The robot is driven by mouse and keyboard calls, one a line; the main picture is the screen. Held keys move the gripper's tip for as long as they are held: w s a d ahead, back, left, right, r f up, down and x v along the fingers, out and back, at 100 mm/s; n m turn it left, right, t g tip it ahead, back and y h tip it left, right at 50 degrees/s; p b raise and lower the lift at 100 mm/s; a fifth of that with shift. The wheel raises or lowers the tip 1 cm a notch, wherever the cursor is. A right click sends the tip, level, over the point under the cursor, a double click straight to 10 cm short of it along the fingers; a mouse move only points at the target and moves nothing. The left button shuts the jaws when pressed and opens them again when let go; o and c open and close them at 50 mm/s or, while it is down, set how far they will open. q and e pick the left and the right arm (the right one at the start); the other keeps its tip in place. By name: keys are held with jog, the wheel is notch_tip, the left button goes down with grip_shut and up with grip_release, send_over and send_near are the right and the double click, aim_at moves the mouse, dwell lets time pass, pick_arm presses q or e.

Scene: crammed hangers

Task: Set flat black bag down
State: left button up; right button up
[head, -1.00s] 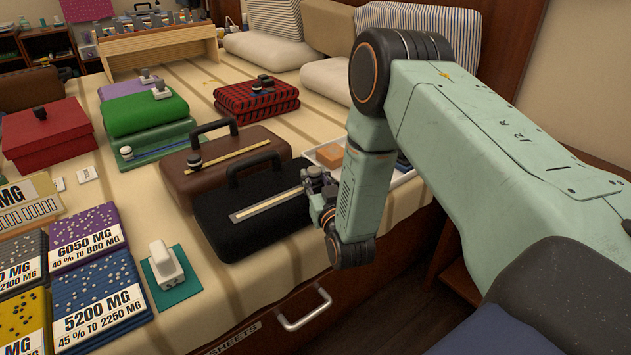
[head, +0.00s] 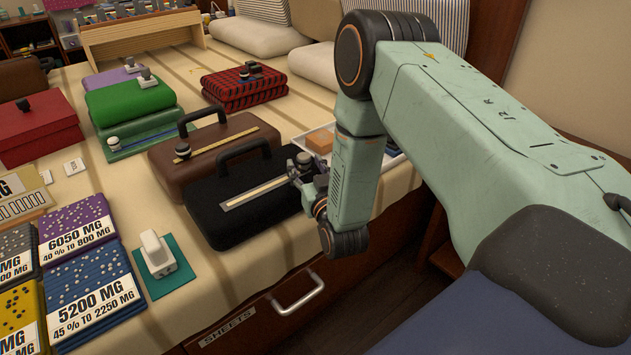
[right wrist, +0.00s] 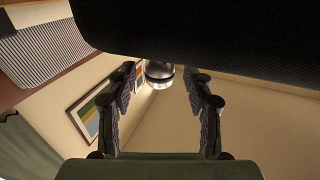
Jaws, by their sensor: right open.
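The black bag (head: 238,222) lies flat on the bed at the near edge, its handle raised and a pale strip along its top. My right gripper (head: 303,172) is at the bag's right end; whether it touches cannot be told. In the right wrist view, the bag's dark textured side (right wrist: 215,35) fills the top. The two fingers of my right gripper (right wrist: 163,78) are apart below it, and a round metal-and-black knob (right wrist: 159,72) shows between them, with no bag part visibly gripped. My left gripper is out of view.
A brown bag (head: 170,173) lies right behind the black bag. A white tray with an orange box (head: 319,142) is to the right. A white item on a teal pad (head: 157,252) and labelled stacks (head: 92,290) are at left. Bare bedding (head: 265,262) lies in front.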

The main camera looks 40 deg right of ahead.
jog(key=p+v, duration=0.2)
jog(key=v, duration=0.9)
jog(key=s+a+f+n+g+y, duration=0.1)
jog(key=s+a+f+g+y, duration=0.3)
jog(key=f, duration=0.5)
jog(key=s+a+f+g, duration=0.2)
jog(key=s+f+g, duration=0.2)
jog(key=s, duration=0.4)
jog(key=s+a+f+n+g, duration=0.1)
jog(key=s+a+f+g, duration=0.2)
jog(key=s+g, duration=0.3)
jog(key=s+f, duration=0.1)
jog(key=s, duration=0.2)
jog(key=shift+y, duration=0.4)
jog(key=shift+o, duration=0.5)
jog(key=s+n+g, duration=0.1)
jog(key=s+g, duration=0.2)
jog(key=s, duration=0.4)
jog(key=shift+s+a, duration=0.35)
jog(key=shift+a, duration=0.15)
jog(key=shift+r, duration=0.1)
